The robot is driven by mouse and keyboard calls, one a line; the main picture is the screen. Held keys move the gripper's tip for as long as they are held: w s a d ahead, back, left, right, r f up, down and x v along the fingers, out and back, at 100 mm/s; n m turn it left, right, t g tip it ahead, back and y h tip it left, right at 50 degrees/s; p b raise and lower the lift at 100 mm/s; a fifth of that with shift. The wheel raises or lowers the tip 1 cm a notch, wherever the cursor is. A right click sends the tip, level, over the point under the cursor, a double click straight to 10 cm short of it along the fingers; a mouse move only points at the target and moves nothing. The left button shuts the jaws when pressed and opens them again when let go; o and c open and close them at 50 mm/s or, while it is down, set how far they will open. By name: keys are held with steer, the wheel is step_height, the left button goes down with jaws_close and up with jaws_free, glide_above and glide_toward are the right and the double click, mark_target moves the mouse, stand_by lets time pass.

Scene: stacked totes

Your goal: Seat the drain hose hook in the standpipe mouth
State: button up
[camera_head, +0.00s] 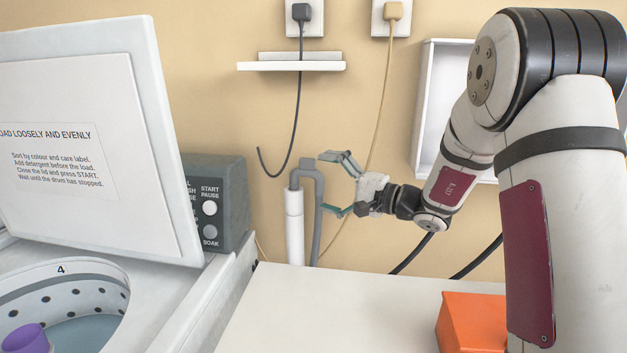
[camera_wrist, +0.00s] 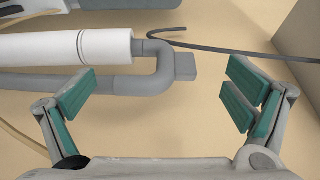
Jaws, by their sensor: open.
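The grey drain hose hook (camera_head: 318,190) is an upside-down U with a small block on its bend, in the head view. Its short leg goes down into the mouth of the white standpipe (camera_head: 294,228); its long leg hangs alongside. How deep the short leg sits is hidden. In the wrist view the hook's bend (camera_wrist: 158,74) meets the end of the standpipe (camera_wrist: 60,48). My gripper (camera_head: 332,184) is open and empty, just right of the hook. In the wrist view its green-padded fingers (camera_wrist: 160,95) are spread either side of the bend, with no clear contact.
A washer with a raised lid (camera_head: 100,190) and control panel (camera_head: 215,203) stands left. A white worktop (camera_head: 330,305) holds an orange box (camera_head: 470,322). A small shelf (camera_head: 290,66), a dark cord (camera_head: 297,110) and a tan cord (camera_head: 380,100) are on the wall above.

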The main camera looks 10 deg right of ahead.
steer(key=v, duration=0.7)
steer(key=shift+s+d, duration=0.25)
steer(key=shift+s, duration=0.05)
steer(key=s+a+r+n+g+h+p, duration=0.1)
steer(key=s+a+r+n+g+p, duration=0.15)
steer(key=s+a, duration=0.35)
steer(key=s+a+r+n+g+p, duration=0.15)
steer(key=s+a+g, duration=0.25)
steer(key=s, duration=0.5)
steer(key=s+a+r+n+g+h+p, duration=0.1)
steer(key=s+a+r+n+g, duration=0.1)
steer(key=s+a+g, duration=0.4)
steer(key=s+d+r+n+t+h+p, duration=0.1)
steer(key=s+d+t+h+p, duration=0.1)
steer(key=s+d+h, duration=0.3)
steer(key=s+d+r+n+t+h+p, duration=0.1)
steer(key=s+d+h, duration=0.4)
steer(key=s, duration=0.8)
steer(key=shift+s+d+r+n+t+h+p, duration=0.35)
steer(key=shift+d+n+t+p, duration=0.2)
steer(key=shift+p, duration=0.4)
